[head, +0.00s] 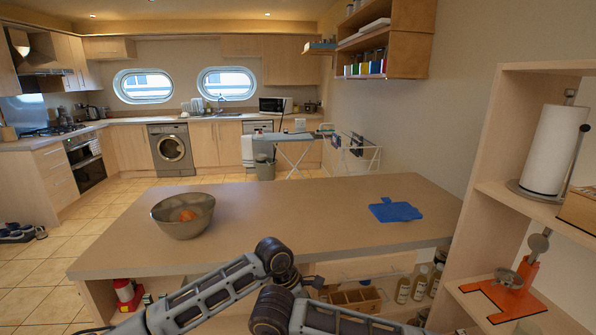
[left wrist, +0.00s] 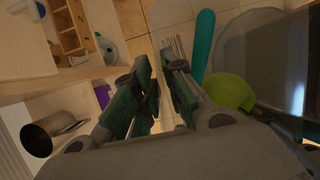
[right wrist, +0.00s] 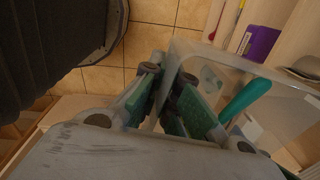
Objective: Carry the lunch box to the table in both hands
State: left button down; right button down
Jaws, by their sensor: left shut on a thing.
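The lunch box looks like a clear, see-through box (right wrist: 205,55) in the right wrist view, with a teal-handled utensil (right wrist: 245,100) showing in it. In the left wrist view a greyish clear wall (left wrist: 235,45) shows beside a teal handle (left wrist: 205,45), a fork (left wrist: 173,48) and a lime-green round thing (left wrist: 230,92). My left gripper (left wrist: 157,62) is shut, apparently on the box's edge, which its fingers mostly hide. My right gripper (right wrist: 167,75) has its fingers apart, with the clear wall between or just beside them. Both grippers and the box are outside the head view.
A shelf unit (head: 480,225) stands close at right.

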pick_arm(q)
jog(key=shift+s+d+f, duration=0.25)
jog(key=shift+s+d, duration=0.1)
jog(key=shift+s, duration=0.2)
pick_arm(e)
jog(key=shift+s+d+f, duration=0.1)
jog(key=shift+s+d, duration=0.1)
jog(key=shift+d, duration=0.1)
pick_arm(q)
jog(key=shift+r, duration=0.1)
